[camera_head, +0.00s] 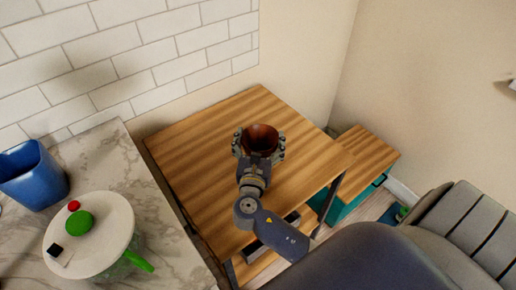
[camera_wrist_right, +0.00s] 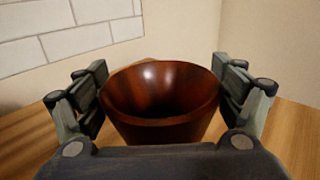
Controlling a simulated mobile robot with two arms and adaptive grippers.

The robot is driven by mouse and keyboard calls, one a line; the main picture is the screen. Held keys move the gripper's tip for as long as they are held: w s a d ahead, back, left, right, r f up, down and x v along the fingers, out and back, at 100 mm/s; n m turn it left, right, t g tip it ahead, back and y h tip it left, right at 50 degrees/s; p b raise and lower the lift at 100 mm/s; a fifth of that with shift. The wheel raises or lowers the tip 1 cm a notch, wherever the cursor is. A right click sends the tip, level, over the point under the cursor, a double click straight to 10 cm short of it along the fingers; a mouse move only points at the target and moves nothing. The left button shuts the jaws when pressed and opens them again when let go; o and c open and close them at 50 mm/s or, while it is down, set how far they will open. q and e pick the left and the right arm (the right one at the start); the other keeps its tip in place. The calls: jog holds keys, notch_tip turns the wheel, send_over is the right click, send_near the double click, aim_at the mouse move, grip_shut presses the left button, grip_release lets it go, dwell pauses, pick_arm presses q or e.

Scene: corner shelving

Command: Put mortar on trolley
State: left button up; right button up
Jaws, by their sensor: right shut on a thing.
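The mortar is a dark reddish-brown wooden bowl (camera_head: 262,133), upright, over the wooden top of the trolley (camera_head: 205,140). My right gripper (camera_head: 259,146) is shut on the mortar, with its fingers on either side of the bowl. In the right wrist view the mortar (camera_wrist_right: 160,105) fills the space between the fingers, and its inside looks empty. The mortar's base is hidden, so I cannot tell whether it touches the trolley top. My left gripper is not in view.
A marble counter (camera_head: 105,165) at the left carries a blue container (camera_head: 34,175) and a round white board (camera_head: 108,222) with small red, green and black items. A lower wooden shelf (camera_head: 365,155) stands at the right, near a grey chair (camera_head: 470,225). The trolley top around the mortar is clear.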

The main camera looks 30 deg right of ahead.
aim_at(261, 138)
notch_tip(261, 138, down, 4)
jog(key=shift+f, duration=0.1)
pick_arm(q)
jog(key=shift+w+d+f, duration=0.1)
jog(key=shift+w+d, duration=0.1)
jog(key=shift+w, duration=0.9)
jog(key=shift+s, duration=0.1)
pick_arm(e)
jog(key=o, duration=1.2)
jog(key=shift+f+b, duration=0.1)
jog(key=shift+b, duration=0.2)
jog(key=shift+c, duration=0.2)
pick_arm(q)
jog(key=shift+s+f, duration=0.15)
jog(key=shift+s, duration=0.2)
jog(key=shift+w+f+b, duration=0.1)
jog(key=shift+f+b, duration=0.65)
pick_arm(e)
jog(key=v, duration=1.2)
jog(key=shift+r, duration=0.2)
